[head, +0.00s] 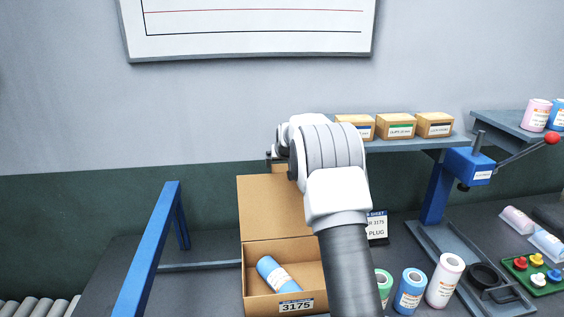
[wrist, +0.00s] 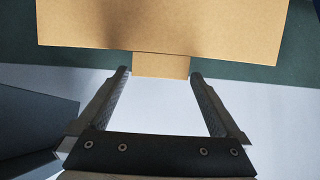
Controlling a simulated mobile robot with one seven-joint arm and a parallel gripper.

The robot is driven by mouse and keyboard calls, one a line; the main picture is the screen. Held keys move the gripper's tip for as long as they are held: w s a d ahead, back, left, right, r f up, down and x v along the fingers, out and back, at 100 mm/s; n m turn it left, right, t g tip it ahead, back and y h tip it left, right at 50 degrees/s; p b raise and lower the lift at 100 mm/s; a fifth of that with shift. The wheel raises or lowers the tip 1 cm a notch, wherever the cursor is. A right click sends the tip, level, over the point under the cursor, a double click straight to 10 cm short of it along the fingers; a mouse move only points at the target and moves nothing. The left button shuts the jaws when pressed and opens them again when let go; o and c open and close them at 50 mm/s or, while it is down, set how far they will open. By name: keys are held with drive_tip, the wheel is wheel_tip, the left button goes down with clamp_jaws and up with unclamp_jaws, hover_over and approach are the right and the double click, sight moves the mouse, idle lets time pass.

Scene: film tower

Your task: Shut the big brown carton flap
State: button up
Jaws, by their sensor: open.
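The big brown carton (head: 257,300) stands open on the bench in the head view, with a label reading 3175 on its front. A blue roll (head: 275,273) lies inside it. The carton flap (head: 265,208) stands up at the carton's back. In the wrist view the flap (wrist: 160,25) fills the top, and its small tab (wrist: 161,65) points between my fingertips. My gripper (wrist: 161,72) is open, with one finger on each side of the tab and a gap to each. In the head view my arm hides the flap's right part and most of my gripper.
Blue, green and white rolls (head: 445,280) stand right of the carton. A blue rail (head: 150,250) runs at left. A shelf (head: 400,143) with small boxes is behind my arm. A blue lever press (head: 440,190) and a green tray (head: 535,275) are at right.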

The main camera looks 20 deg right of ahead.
drive_tip(key=shift+w+f, duration=0.2)
clamp_jaws()
idle(0.5)
